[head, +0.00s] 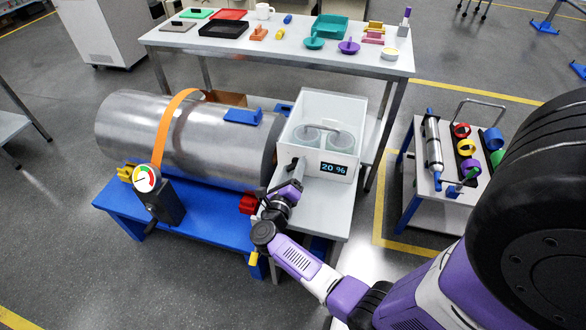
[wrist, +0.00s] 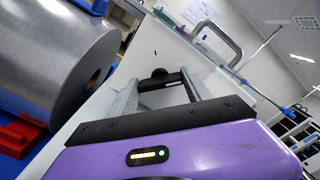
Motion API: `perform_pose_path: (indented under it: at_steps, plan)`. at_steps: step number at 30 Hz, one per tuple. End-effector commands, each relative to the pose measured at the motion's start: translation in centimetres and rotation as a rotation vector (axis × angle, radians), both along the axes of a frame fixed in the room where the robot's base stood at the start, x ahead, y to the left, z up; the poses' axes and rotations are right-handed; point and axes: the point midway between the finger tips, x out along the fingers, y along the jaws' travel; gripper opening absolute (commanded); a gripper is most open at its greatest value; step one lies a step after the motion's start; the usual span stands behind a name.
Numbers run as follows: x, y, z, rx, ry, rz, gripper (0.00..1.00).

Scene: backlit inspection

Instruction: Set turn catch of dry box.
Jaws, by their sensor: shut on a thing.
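The dry box (head: 325,108) is a white box with a clear top, a handle and a display reading 20 %, standing on the light bench top. It holds pale round containers. In the wrist view its white front (wrist: 172,48) faces me. The black turn catch (wrist: 158,82) has a round hub and a bar lying nearly level across the picture. My gripper (head: 297,172) is at the lower left of the box front. In the wrist view its two grey fingers (wrist: 160,88) are shut on the catch bar, one at each end. In the head view the catch is mostly hidden.
A large metal cylinder (head: 150,130) with an orange strap lies on a blue stand left of the box. A dial gauge (head: 145,178) stands in front. A red block (head: 248,203) is close to my gripper. A cart (head: 458,190) with coloured rings stands right.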

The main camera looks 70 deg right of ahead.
Motion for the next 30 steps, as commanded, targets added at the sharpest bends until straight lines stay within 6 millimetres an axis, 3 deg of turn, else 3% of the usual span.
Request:
perform_pose_path:
  at_steps: [8,30]
  plan:
    - [0.07,0.09,0.08,-0.013,0.175,0.002,0.18]
    - [0.17,0.13,0.03,-0.068,0.872,0.003,0.18]
